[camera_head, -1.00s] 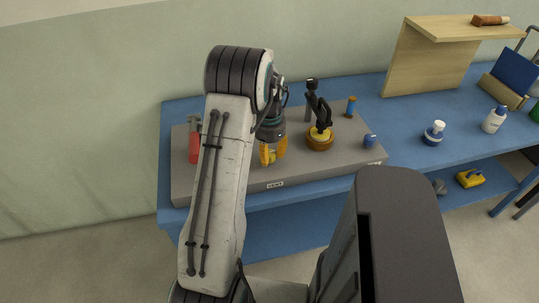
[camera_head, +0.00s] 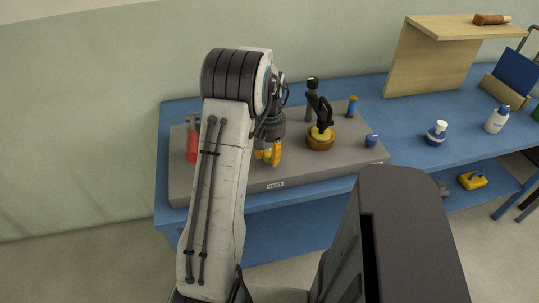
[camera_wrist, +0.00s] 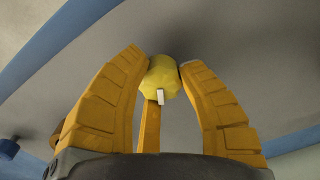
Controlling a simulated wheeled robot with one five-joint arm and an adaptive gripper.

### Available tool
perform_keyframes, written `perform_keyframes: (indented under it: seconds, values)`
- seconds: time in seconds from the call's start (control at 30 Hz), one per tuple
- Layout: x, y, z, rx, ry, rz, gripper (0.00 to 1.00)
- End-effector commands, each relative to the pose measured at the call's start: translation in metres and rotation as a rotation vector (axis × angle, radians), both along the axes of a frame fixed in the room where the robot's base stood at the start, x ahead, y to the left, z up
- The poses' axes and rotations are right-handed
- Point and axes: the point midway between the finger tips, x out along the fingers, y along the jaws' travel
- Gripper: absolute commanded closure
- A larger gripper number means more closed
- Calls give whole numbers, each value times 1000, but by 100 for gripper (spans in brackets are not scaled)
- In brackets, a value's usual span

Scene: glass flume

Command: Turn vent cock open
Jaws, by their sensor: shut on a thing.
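The vent cock shows in the wrist view as a yellow faceted knob (camera_wrist: 161,78) with a small white mark on its near side. It sits between the tips of my gripper (camera_wrist: 160,64), whose yellow fingers are shut on it from left and right. A third yellow finger shows below the knob. In the head view my gripper (camera_head: 268,154) is low over the grey panel (camera_head: 230,182), behind the "VENT" label (camera_head: 275,184). There the fingers and arm hide the knob, and I cannot tell its turn angle.
A red-bodied fitting (camera_head: 192,148) stands left of my arm. A black-handled valve on a yellow and orange base (camera_head: 320,140) stands close right of my gripper. A blue knob (camera_head: 372,141) is farther right. Bottles (camera_head: 437,133) and a wooden stand (camera_head: 425,62) occupy the blue bench's right side.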

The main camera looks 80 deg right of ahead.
Motion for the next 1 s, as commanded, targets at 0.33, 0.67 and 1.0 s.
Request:
perform_keyframes:
  seconds: [0.33, 0.67, 1.0]
  values:
    - [0, 1, -2, 4, 0, 280, 97]
    - [0, 1, -2, 4, -1, 432, 97]
    - [1, 1, -2, 5, -1, 474, 97]
